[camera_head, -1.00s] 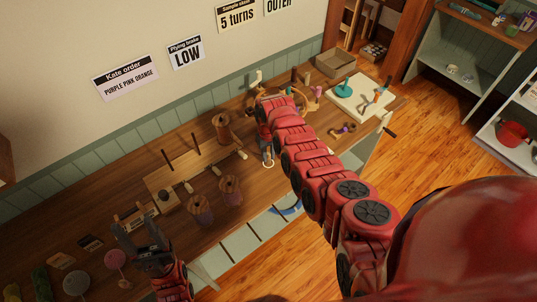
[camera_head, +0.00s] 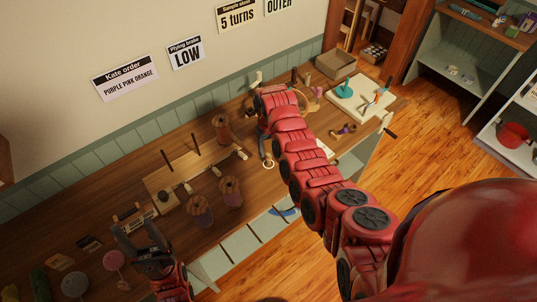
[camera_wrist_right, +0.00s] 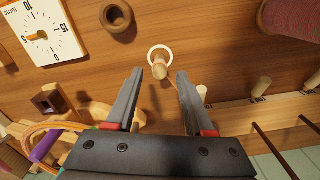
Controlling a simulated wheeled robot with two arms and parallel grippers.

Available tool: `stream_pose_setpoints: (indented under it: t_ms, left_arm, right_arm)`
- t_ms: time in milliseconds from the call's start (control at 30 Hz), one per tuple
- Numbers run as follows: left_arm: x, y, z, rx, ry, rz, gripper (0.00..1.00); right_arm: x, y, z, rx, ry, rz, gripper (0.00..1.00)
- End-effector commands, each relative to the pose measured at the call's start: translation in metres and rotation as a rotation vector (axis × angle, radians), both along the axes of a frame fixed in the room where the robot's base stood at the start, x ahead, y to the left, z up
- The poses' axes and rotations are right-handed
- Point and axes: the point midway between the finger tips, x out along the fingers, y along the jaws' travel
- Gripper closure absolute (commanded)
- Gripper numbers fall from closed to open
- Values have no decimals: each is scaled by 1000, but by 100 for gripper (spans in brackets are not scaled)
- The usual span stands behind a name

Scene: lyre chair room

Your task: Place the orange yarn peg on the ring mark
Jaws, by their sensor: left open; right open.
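A white ring mark (camera_wrist_right: 160,54) lies on the wooden table in the right wrist view. It also shows in the head view (camera_head: 268,164). A tan wooden peg (camera_wrist_right: 161,68) appears to stand within or at the edge of the ring; I cannot tell its exact fit. My left gripper (camera_head: 140,236) is open and empty at the lower left.
A wooden board with several pegs (camera_head: 188,187) and two dark rods lies left of the ring. Yarn spools (camera_head: 231,190) stand nearby.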

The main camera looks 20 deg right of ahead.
Motion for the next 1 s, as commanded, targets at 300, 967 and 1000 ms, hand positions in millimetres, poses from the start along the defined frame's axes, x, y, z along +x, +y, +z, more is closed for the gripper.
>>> stream_pose_setpoints:
  t_ms: [300,967,1000]
  left_arm:
    - [0,0,-11,0,1,0,44]
    - [0,0,0,0,0,0,44]
    - [0,0,0,0,0,0,44]
  right_arm:
    - [0,-1,64,0,-3,-1,47]
    - [-1,1,81,1,1,1,47]
    - [-1,1,81,1,1,1,47]
